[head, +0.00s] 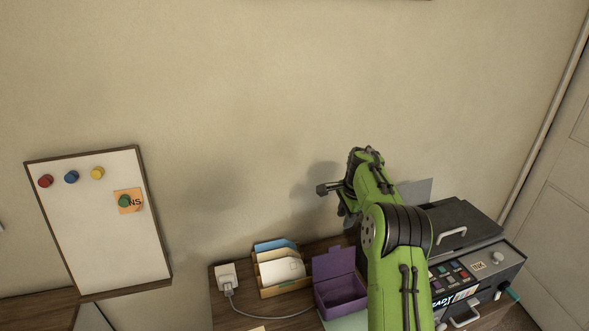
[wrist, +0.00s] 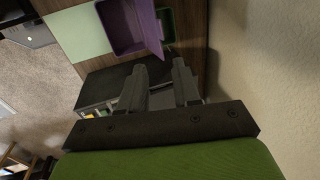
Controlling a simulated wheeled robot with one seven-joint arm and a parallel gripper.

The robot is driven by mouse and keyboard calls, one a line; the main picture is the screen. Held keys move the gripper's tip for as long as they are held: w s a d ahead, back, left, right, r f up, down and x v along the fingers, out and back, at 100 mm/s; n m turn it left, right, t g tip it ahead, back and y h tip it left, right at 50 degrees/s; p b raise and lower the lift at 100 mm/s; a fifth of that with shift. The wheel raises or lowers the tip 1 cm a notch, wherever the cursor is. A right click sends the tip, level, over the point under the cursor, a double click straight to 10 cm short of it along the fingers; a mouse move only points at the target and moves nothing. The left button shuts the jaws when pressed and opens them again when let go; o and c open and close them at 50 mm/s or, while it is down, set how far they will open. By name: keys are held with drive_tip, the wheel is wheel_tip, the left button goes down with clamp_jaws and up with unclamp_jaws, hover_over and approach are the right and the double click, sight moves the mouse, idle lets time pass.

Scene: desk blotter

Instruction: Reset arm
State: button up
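My gripper shows in the wrist view (wrist: 160,82) with its two dark fingers apart and nothing between them. In the head view my green arm (head: 397,260) rises from the bottom and bends toward the wall, with its wrist above the back of the desk. The gripper is clear of the things on the desk. In the wrist view an open purple box (wrist: 122,28) lies beyond the fingers.
The desk (head: 226,311) holds the purple box (head: 340,291), a wooden letter sorter (head: 284,288), a white plugged adapter (head: 227,276) and a dark printer-like machine (head: 485,272) at right. A whiteboard (head: 110,230) with magnets hangs at left. The wall is close behind; space above the desk is free.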

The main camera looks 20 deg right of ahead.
drive_tip(key=s+a+r+n+t+h, duration=0.1)
drive_tip(key=s+a+r+n, duration=0.45)
drive_tip(key=s+r, duration=0.25)
drive_tip(key=s+a+r+n, duration=0.4)
drive_tip(key=s+a+r, duration=0.3)
drive_tip(key=s+r, duration=0.15)
drive_tip(key=s+a+f+n, duration=0.1)
drive_tip(key=s+a+n, duration=0.1)
drive_tip(key=s, duration=0.5)
drive_tip(key=s+a+f+n+t, duration=0.1)
drive_tip(key=s+f+n, duration=0.1)
drive_tip(key=s, duration=0.5)
drive_tip(key=s+a+f+n+t+y, duration=0.1)
drive_tip(key=s+a+n, duration=0.1)
drive_tip(key=s+n, duration=0.2)
drive_tip(key=s, duration=0.3)
drive_tip(key=shift+s+a+f, duration=0.3)
drive_tip(key=shift+s+f, duration=0.1)
